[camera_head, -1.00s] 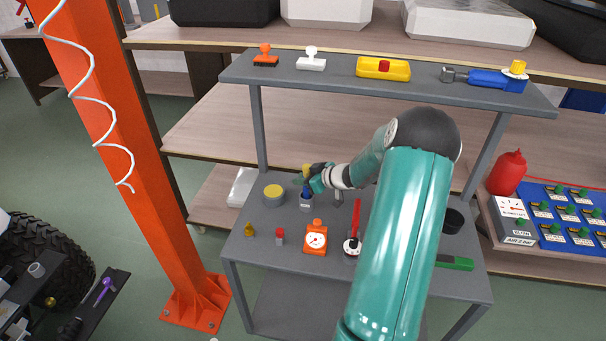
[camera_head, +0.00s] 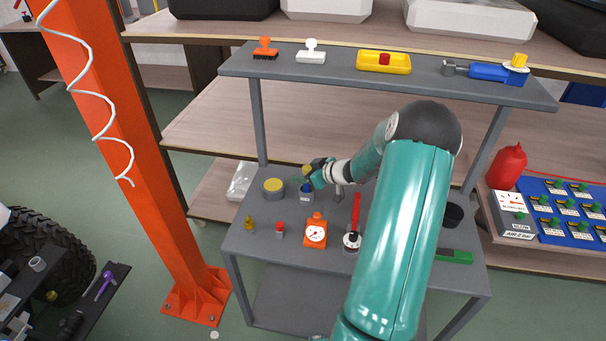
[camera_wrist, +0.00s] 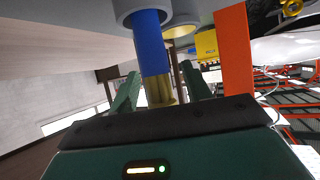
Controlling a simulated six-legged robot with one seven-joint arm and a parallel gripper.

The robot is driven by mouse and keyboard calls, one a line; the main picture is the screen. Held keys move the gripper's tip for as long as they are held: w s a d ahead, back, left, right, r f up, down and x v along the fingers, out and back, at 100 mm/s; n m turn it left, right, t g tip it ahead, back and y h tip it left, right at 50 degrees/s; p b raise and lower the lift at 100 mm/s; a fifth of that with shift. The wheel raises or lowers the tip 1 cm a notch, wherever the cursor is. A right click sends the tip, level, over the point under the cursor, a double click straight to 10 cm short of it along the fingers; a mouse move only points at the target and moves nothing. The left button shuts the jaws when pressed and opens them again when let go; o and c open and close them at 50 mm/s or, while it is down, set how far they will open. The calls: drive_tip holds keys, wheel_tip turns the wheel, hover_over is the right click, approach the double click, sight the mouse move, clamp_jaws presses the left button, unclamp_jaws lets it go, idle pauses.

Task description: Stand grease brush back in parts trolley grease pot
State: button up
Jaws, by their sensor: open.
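The grease brush (camera_head: 306,187), a blue stick with a yellow end, stands upright in a small grey pot (camera_head: 307,198) at the back left of the trolley's middle shelf. In the wrist view the blue part of the brush (camera_wrist: 150,45) goes into the grey pot (camera_wrist: 139,7), and its yellow end is toward my palm. My gripper (camera_head: 309,177) is at the top of the brush. In the wrist view my gripper's (camera_wrist: 160,74) green fingers are apart, one on each side of the brush. The inside of the pot is hidden.
A yellow-topped grey tin (camera_head: 273,188) stands close left of the pot. An orange gauge (camera_head: 315,232), a small red-topped item (camera_head: 279,229) and a red-handled tool (camera_head: 355,212) stand in front. The trolley's upper shelf (camera_head: 335,75) overhangs behind. An orange post (camera_head: 110,150) rises at left.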

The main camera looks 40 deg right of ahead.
drive_tip(key=v, duration=1.3)
drive_tip(key=shift+s, duration=0.15)
drive_tip(key=shift+r, duration=0.1)
